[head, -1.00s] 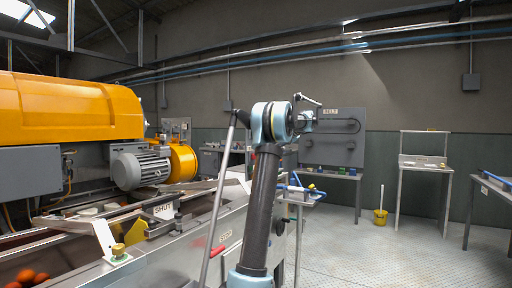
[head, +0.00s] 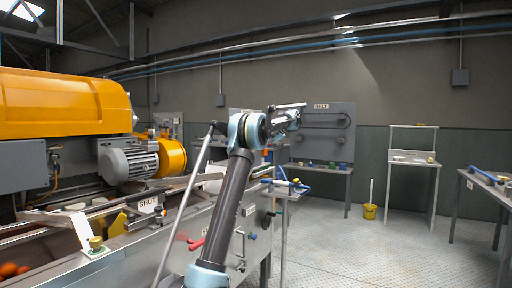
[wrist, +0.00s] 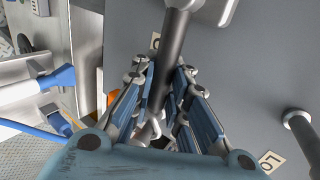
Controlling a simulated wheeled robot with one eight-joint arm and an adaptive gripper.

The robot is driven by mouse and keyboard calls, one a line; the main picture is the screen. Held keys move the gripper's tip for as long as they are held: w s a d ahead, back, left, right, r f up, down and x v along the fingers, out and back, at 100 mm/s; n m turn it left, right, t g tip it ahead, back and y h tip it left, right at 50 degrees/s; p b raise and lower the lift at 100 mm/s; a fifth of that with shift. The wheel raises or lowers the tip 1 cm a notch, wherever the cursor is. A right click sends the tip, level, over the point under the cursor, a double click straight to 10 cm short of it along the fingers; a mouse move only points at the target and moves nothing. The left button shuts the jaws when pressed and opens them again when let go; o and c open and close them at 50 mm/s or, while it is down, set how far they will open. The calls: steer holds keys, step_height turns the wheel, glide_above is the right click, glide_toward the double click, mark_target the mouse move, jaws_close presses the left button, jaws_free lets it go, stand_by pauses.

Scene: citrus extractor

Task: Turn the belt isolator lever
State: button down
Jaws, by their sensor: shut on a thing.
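In the wrist view a dark grey lever bar (wrist: 174,55) runs down from a light round hub at the top edge, in front of a flat grey panel (wrist: 240,85). My gripper (wrist: 163,75) is shut on this bar, with blue-and-metal fingers on both sides of it. The bar's lower end shows between the fingers. A tag reading LO (wrist: 270,162) sits on the panel; another tag is partly hidden behind the fingers. In the head view my gripper (head: 288,118) is small, and its fingertips are unclear. Behind it stands a grey board with a BELT sign (head: 321,105).
The yellow machine (head: 60,105) and its grey motor (head: 128,158) stand at the left. In the wrist view a second grey post (wrist: 298,120) stands at the right, and a blue-and-white fitting (wrist: 50,82) at the left. The floor (head: 340,240) at right is mostly clear.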

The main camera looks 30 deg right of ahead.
steer(key=shift+d, duration=0.15)
steer(key=c, duration=1.7)
jaws_free()
steer(key=shift+f, duration=0.1)
steer(key=shift+o, duration=0.7)
steer(key=v, duration=1.1)
steer(key=shift+s+r, duration=0.25)
steer(key=shift+s, duration=0.05)
steer(key=shift+d, duration=0.1)
steer(key=shift+s, duration=0.1)
